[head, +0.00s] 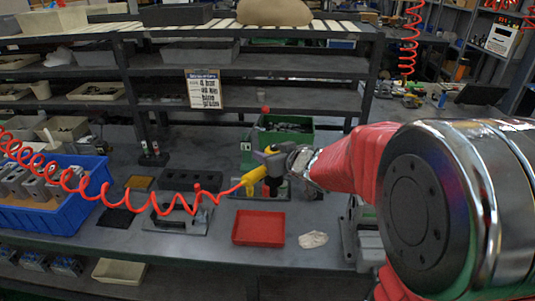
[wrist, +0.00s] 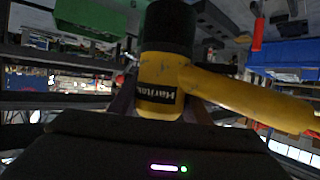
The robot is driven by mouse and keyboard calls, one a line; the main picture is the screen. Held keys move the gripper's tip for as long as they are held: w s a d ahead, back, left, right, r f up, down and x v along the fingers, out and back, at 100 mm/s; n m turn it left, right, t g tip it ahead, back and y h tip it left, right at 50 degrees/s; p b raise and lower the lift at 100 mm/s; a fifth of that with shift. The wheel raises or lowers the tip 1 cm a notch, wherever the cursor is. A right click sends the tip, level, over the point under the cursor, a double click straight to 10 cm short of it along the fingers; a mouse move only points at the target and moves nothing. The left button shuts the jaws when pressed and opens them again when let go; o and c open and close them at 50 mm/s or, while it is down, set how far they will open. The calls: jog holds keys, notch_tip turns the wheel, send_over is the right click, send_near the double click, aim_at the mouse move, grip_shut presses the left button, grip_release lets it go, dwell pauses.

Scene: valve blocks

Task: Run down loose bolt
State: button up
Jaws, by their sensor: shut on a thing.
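My gripper (head: 280,157) is shut on a yellow and black power driver (head: 256,172), which hangs from a red coiled hose (head: 100,190). The driver fills the middle of the wrist view (wrist: 165,72), with its yellow handle running right and its black end at the top. In the head view the driver is over a grey fixture plate (head: 276,192) at the back middle of the bench. The driver and a dark part below it cover much of that plate. I cannot make out the loose bolt or whether the driver touches anything.
A blue crate (head: 62,216) of grey valve blocks stands at the left. A red tray (head: 259,228) and a crumpled pale cloth (head: 313,239) lie in front. A grey plate with dark holes (head: 176,218) lies left of them. A green bin (head: 286,134) stands behind the driver.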

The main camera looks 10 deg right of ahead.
jog(key=shift+w+a+r, duration=0.15)
jog(key=shift+w+a, duration=0.1)
jog(key=shift+a, duration=0.25)
jog(key=shift+r, duration=0.15)
